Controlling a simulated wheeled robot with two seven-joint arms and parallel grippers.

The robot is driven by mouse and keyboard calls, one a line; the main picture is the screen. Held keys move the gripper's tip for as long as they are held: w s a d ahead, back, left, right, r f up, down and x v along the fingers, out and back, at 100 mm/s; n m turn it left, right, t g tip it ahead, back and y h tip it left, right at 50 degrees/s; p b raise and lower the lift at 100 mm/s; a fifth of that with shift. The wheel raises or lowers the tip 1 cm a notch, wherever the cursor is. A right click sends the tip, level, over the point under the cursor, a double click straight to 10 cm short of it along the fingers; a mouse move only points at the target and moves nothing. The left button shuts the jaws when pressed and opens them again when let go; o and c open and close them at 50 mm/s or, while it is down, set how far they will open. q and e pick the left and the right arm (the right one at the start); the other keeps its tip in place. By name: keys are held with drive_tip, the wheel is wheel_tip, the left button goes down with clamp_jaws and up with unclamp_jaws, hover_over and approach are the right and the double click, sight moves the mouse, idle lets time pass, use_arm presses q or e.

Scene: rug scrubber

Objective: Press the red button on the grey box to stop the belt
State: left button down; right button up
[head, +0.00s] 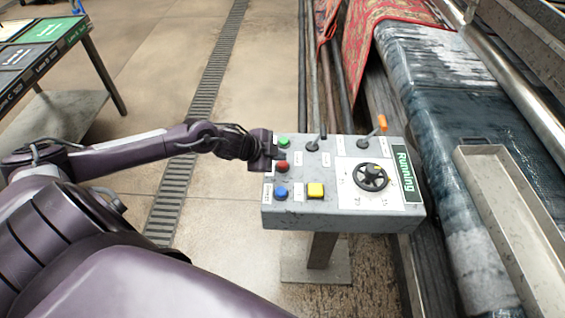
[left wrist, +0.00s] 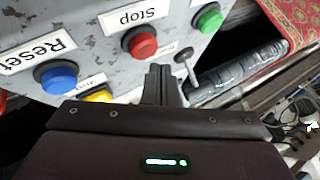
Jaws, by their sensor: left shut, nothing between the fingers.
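The grey box (head: 300,212) stands on a post beside the belt machine. Its red button (head: 282,167) sits on the left side of the top, between a green button (head: 284,142) and a blue button (head: 281,192). My left gripper (head: 277,152) is shut and empty, at the box's left edge close to the red and green buttons. In the left wrist view the red button (left wrist: 140,43), labelled Stop, lies just beyond the shut fingers (left wrist: 160,82). A gap seems to remain between fingertips and button. My right gripper is not in view.
The box also carries a yellow button (head: 315,190), a black dial (head: 370,177), levers and a green sign (head: 403,173) reading Running. The belt (head: 455,100) with a red patterned rug (head: 375,25) is at the right. A table (head: 40,50) stands far left.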

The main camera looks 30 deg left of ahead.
sight(279, 165)
use_arm(q)
drive_tip(key=shift+f, duration=0.15)
drive_tip(key=shift+f, duration=0.25)
drive_tip(key=shift+f+b, duration=0.35)
drive_tip(key=shift+f, duration=0.2)
idle(0.8)
drive_tip(key=shift+r, duration=0.1)
drive_tip(key=shift+r+p, duration=0.85)
drive_tip(key=shift+p, duration=0.15)
wheel_tip(279, 165, up, 5)
drive_tip(key=p, duration=0.5)
drive_tip(key=shift+r, duration=0.1)
drive_tip(key=shift+d, duration=0.1)
